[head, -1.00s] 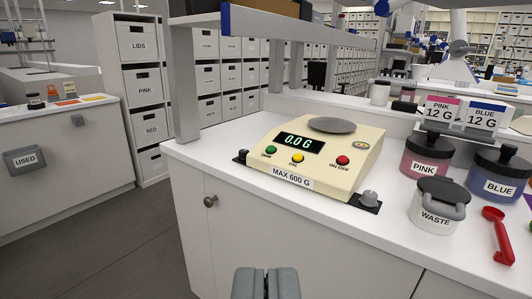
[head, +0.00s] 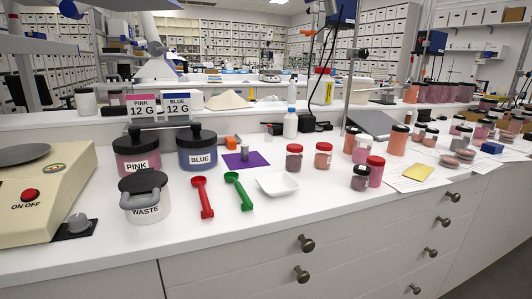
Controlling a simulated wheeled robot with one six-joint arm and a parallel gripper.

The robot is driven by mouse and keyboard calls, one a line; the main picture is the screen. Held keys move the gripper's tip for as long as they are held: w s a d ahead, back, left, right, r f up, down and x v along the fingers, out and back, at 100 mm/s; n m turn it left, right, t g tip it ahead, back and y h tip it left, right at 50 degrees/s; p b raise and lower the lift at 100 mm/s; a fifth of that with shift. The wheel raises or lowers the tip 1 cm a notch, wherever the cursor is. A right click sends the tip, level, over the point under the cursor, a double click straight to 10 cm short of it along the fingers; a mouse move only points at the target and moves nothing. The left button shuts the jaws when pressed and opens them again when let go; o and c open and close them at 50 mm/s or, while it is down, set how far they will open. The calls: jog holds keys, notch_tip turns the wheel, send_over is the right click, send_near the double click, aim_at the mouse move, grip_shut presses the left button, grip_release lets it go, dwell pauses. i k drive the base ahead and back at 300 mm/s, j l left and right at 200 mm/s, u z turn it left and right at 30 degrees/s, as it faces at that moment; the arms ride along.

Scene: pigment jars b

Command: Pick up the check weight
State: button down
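A small grey metal weight (head: 245,153), which looks like the check weight, stands upright on a purple mat (head: 259,161) on the white bench. It is right of the blue pigment jar (head: 198,158) and behind the green scoop (head: 238,190). Nothing covers it. My gripper is not in view now.
A waste pot (head: 146,200), pink jar (head: 135,160), red scoop (head: 203,197) and white dish (head: 277,185) stand around. Several small jars are farther right. The bench front is clear.

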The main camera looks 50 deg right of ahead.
aim_at(244, 151)
jog(key=z, duration=1.1)
